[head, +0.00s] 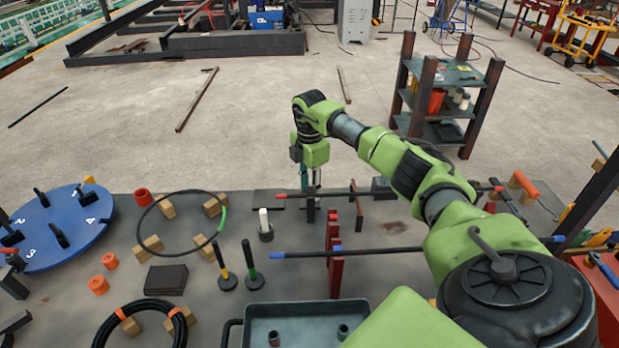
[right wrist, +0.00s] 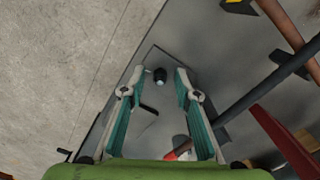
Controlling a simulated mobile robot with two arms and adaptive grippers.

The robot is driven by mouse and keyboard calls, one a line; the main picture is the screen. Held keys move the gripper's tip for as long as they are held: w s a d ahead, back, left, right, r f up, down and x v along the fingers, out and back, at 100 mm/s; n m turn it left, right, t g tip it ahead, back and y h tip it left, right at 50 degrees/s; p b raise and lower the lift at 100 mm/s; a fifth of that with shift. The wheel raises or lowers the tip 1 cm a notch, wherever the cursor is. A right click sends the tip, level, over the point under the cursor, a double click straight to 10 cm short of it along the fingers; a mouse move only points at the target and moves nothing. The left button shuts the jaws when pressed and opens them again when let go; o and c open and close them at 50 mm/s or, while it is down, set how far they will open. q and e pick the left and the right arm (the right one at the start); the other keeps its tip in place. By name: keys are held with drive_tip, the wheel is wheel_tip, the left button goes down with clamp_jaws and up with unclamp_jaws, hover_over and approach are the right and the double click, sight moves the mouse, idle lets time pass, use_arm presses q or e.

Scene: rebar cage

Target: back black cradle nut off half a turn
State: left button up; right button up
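My right gripper (head: 312,180) points down over the far edge of the table. In the right wrist view it is open (right wrist: 160,72), its two teal fingers apart. A small black round piece with a pale end (right wrist: 160,76) shows between the fingertips, apparently below them; I cannot tell for sure that it is the cradle nut. A dark bar with a red end (right wrist: 240,110) runs to the right of the fingers; it also shows in the head view (head: 420,191). A dark upright (head: 310,211) stands under the gripper, partly hidden. My left gripper is not in view.
A second dark bar with a blue end (head: 385,251) crosses a red upright (head: 335,262) nearer me. A black hoop (head: 141,227) on wooden blocks, two upright pins (head: 249,266), a grey tray (head: 290,307) and a blue numbered disc (head: 60,208) share the table.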

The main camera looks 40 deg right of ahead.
clamp_jaws()
drive_tip(key=shift+n, duration=0.3)
